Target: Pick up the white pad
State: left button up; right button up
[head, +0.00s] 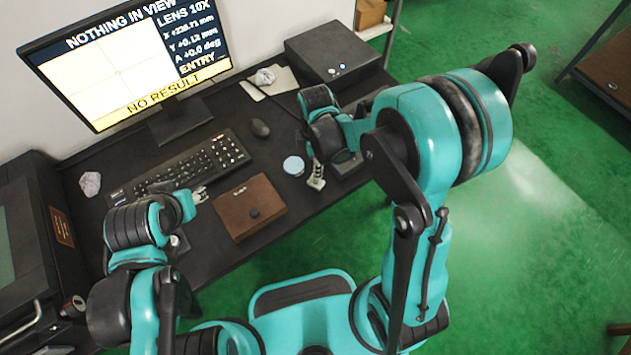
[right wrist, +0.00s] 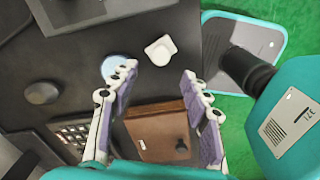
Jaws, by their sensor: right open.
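The white pad (right wrist: 160,50) lies on the dark desk in the right wrist view, a small white piece with a raised part. It is ahead of my right gripper (right wrist: 158,80), which is open and empty, its two fingers apart. A pale blue round disc (right wrist: 115,65) lies to the pad's left, partly behind the left finger. In the head view the disc (head: 293,166) sits beside my right gripper (head: 316,176), and I cannot make out the pad there. My left gripper (head: 199,194) is low over the desk by the keyboard; its jaw opening is too small to tell.
A brown case (head: 250,207) lies in front of the keyboard (head: 185,167). The desk's edge, with green floor (head: 540,220) beyond, is close to the pad.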

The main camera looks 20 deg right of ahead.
notch_tip(320, 180, down, 4)
jog(key=shift+r+b, duration=0.15)
jog(key=shift+b, duration=0.55)
notch_tip(320, 180, down, 5)
jog(key=b, duration=0.2)
jog(key=shift+d+r+b, duration=0.1)
jog(key=shift+b, duration=0.25)
jog(key=shift+r, duration=0.1)
grip_shut()
